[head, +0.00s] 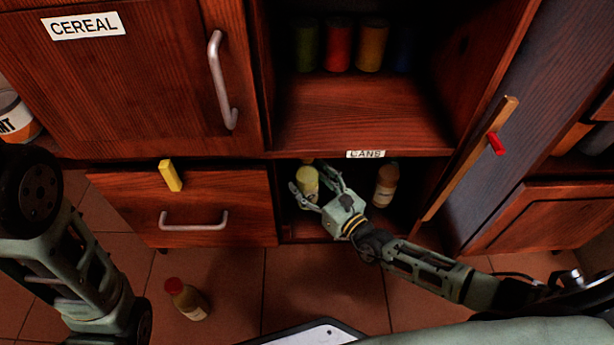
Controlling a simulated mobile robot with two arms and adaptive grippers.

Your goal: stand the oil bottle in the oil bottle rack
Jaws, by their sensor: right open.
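A pale yellow bottle (307,183) stands in the low open compartment (299,231) under the CANS label; it may be the oil bottle. My right gripper (310,177) reaches into that compartment. It is open, with its fingers spread around or just in front of the yellow bottle; I cannot tell whether they touch it. I cannot make out clearly which part is the oil bottle rack. My left arm comes in at the left, but its gripper is out of view.
A red-capped bottle (187,299) is on the tiled floor. A yellow block (171,175) sits at the top of the drawer front (140,206). Several cans stand on the shelf (350,115) above.

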